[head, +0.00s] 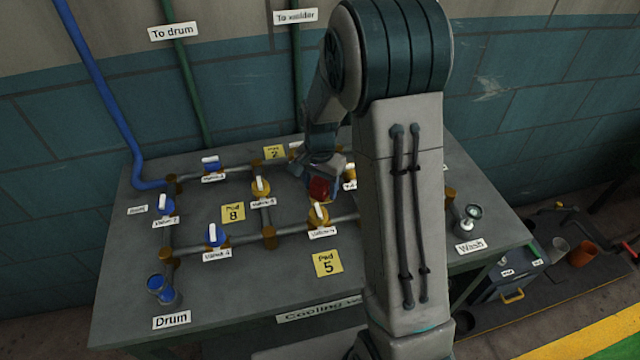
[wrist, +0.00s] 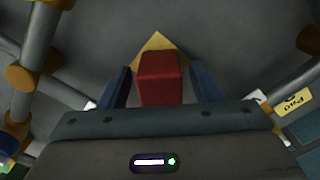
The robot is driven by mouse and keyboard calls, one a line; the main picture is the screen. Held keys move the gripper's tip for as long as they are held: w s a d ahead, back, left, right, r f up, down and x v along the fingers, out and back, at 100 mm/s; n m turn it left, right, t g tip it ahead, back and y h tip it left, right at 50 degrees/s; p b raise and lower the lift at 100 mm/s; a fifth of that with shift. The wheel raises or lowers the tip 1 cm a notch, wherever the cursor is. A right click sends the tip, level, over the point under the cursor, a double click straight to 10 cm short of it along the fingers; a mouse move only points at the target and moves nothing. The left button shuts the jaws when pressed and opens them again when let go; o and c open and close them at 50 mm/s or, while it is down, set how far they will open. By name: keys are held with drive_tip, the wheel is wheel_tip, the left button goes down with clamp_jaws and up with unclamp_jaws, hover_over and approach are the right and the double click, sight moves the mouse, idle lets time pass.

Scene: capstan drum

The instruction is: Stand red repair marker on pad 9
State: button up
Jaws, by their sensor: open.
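The red repair marker (head: 319,188) shows as a small red block just below my gripper (head: 322,178), among the pipes in the head view. In the wrist view the red marker (wrist: 160,78) lies between the two blue fingers of my gripper (wrist: 160,86). The fingers are apart, with a gap visible on each side of the marker. A yellow pad (wrist: 158,43) shows behind and under the marker, its corner pointing up in the picture. The marker covers its face, so I cannot read its number. Whether the marker's base touches the pad is hidden.
Pipes with blue valves (head: 214,235) and yellow valves (head: 319,214) surround the spot. Pad 8 (head: 233,212), pad 5 (head: 328,263) and another pad (head: 274,152) lie on the grey bench (head: 125,290).

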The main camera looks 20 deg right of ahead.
sight(320, 181)
wheel_tip(320, 181, up, 11)
drive_tip(key=s+r+n+t, duration=0.1)
drive_tip(key=s+n, duration=0.3)
drive_tip(key=s, duration=0.6)
drive_tip(key=s+r+n+t, duration=0.2)
drive_tip(key=s+n, duration=0.3)
drive_tip(key=s, duration=0.6)
drive_tip(key=shift+r, duration=0.85)
